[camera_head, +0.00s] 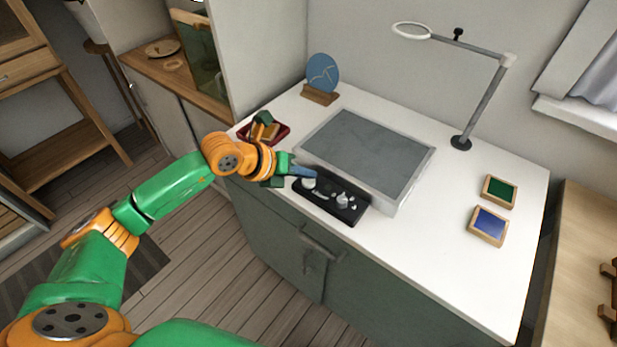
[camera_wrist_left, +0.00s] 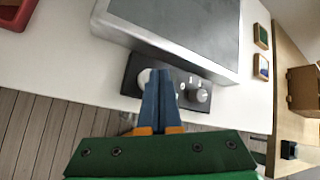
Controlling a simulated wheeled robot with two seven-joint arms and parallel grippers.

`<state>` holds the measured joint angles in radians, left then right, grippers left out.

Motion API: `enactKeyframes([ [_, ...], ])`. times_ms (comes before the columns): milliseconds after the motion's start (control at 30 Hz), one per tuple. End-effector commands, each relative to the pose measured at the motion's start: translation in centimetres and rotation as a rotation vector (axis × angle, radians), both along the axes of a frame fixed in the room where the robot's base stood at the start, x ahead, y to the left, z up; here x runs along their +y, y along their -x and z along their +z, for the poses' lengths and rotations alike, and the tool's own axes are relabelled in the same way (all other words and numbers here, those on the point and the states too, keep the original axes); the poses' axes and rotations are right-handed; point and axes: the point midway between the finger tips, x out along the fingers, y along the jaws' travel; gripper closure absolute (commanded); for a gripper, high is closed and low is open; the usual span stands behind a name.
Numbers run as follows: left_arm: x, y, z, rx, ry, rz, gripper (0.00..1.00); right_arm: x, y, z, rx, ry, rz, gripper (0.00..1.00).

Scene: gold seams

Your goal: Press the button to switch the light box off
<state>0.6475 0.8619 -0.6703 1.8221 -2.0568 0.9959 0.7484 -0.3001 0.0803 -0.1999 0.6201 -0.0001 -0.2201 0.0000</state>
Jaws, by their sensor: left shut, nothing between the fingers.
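The light box (camera_head: 368,150) is a pale grey slab with a dark grey top panel that shows no glow. It also shows in the left wrist view (camera_wrist_left: 185,25). A black control panel (camera_head: 325,203) lies along its front edge, with a pale round button (camera_head: 308,183) at its left end and a silver knob (camera_head: 342,201) at its right; the knob also shows in the left wrist view (camera_wrist_left: 201,96). My left gripper (camera_head: 313,174) is shut and empty, its blue fingertips at the pale button, partly covering it in the left wrist view (camera_wrist_left: 145,77). I cannot tell whether they touch. My right gripper is out of view.
A red tray (camera_head: 283,130) with items sits beside my left wrist. A blue disc on a stand (camera_head: 322,74), a lamp with a ring head (camera_head: 485,105), a green framed pad (camera_head: 499,191) and a blue one (camera_head: 489,225) stand around the box. The white tabletop's front right (camera_head: 440,270) is clear.

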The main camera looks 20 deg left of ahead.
Motion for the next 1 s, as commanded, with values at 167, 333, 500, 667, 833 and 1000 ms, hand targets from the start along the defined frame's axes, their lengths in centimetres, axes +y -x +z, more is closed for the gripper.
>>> enactKeyframes([
  [167, 0.0, 0.0, 1.0, -0.001, 0.001, 0.000, 1.00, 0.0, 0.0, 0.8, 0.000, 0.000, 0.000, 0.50],
  [333, 0.0, 0.0, 3.6, -0.001, 0.000, 0.001, 1.00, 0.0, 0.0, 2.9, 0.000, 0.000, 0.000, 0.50],
  [500, 0.0, 0.0, 5.9, -0.002, 0.000, -0.001, 1.00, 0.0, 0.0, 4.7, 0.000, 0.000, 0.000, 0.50],
  [667, 0.0, 0.0, 6.1, 0.000, 0.000, 0.000, 1.00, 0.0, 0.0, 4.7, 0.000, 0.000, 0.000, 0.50],
  [833, 0.0, 0.0, 6.0, 0.000, 0.000, 0.000, 1.00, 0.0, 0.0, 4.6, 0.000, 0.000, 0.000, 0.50],
  [1000, -0.8, 0.2, 6.1, -0.006, 0.032, -0.016, 1.00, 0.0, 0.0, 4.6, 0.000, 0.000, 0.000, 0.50],
])
